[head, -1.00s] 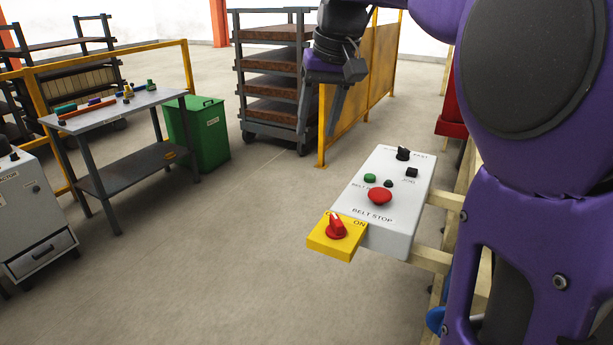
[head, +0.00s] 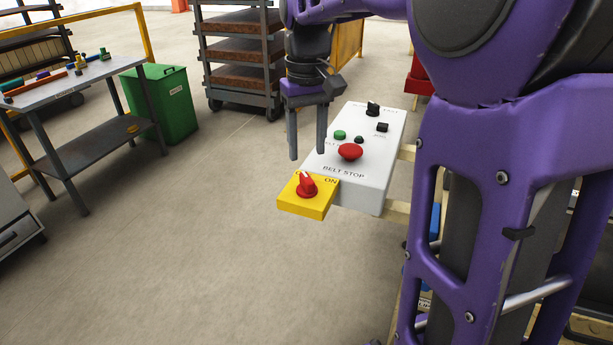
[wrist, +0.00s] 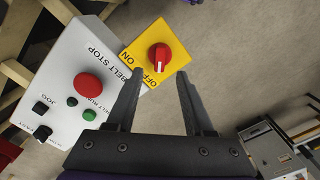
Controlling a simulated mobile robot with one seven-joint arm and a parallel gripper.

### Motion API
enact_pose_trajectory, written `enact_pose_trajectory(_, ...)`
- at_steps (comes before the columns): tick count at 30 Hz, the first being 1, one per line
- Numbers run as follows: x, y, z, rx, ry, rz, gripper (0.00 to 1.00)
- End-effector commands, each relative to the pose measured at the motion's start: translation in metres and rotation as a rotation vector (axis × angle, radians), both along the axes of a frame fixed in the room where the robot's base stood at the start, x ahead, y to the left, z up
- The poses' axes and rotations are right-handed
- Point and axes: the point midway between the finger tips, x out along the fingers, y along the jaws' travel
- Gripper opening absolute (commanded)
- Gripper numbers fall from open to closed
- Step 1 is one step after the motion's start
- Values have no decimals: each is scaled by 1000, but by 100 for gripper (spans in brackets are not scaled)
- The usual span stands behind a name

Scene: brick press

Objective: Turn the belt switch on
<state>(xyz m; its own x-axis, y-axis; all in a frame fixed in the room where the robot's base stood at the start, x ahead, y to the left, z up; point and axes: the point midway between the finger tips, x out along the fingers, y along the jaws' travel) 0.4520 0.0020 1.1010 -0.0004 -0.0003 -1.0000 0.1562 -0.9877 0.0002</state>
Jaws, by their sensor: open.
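The belt switch is a red rotary knob (head: 307,188) on a yellow box (head: 318,207) at the front end of the grey control box. In the wrist view the knob (wrist: 159,57) shows its white mark pointing toward the OFF lettering; ON is printed beside it. My gripper (head: 307,156) is open and empty, pointing down. In the head view its fingers appear just behind and above the yellow box, apart from the knob. In the wrist view the knob lies ahead of the fingertips (wrist: 159,76), roughly between their lines.
The grey control box (head: 368,180) carries a red mushroom button (head: 350,152), a green button (head: 340,135) and black controls close to my fingers. A workbench (head: 75,80), a green bin (head: 165,105) and a rack (head: 240,60) stand farther back. Floor left of the box is clear.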

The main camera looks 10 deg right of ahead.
Motion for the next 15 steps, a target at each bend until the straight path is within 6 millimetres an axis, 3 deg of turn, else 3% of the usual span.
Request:
enact_pose_trajectory(1,-1,0,-14,1,3,0,52)
enact_pose_trajectory(6,-1,0,-44,1,3,1,52)
enact_pose_trajectory(15,0,0,-66,0,0,0,52)
